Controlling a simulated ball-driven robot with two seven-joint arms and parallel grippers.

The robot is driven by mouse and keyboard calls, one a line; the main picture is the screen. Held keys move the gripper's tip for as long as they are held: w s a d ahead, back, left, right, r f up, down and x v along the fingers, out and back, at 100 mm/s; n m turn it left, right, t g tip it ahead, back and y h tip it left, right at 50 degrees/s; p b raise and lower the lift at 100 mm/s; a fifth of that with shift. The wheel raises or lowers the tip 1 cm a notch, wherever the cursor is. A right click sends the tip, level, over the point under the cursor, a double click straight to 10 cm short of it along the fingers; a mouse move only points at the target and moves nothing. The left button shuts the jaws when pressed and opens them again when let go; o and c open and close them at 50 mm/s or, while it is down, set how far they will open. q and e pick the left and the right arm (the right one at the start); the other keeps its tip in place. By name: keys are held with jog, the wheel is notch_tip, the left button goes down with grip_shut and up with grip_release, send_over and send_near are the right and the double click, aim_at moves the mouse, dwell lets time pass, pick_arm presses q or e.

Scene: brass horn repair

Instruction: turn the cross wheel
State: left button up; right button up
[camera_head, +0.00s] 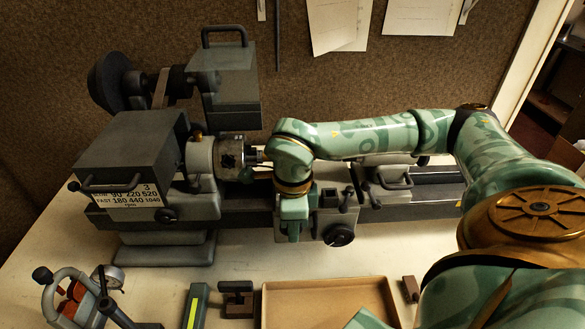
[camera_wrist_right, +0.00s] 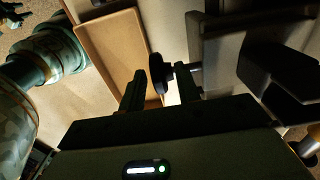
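My right gripper (camera_head: 293,228) points down at the front of the lathe carriage (camera_head: 318,236). In the right wrist view its two dark fingers (camera_wrist_right: 160,88) are apart. A dark round wheel on a short shaft (camera_wrist_right: 157,72), which looks like the cross wheel, shows in the gap between them. I cannot tell whether a finger touches it. In the head view the gripper and arm hide the area right around it. Another dark handwheel (camera_head: 340,235) with a small handle is on the carriage front, just right of the gripper. My left gripper is not seen.
The lathe chuck (camera_head: 230,152) and headstock (camera_head: 135,150) stand left of my right arm. A tan tray (camera_head: 330,290) lies in front of the lathe, also in the wrist view (camera_wrist_right: 100,45).

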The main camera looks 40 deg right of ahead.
jog(key=shift+f, duration=0.1)
grip_shut()
jog(key=shift+a+r+g+h+p, duration=0.1)
jog(key=shift+r+g+h+p, duration=0.25)
jog(key=shift+p, duration=0.85)
jog(key=shift+f, duration=0.25)
jog(key=shift+f+g, duration=0.2)
jog(key=shift+g, duration=0.05)
grip_release()
jog(key=shift+h, duration=0.25)
jog(key=shift+s+a+r, duration=0.1)
jog(key=shift+r, duration=0.05)
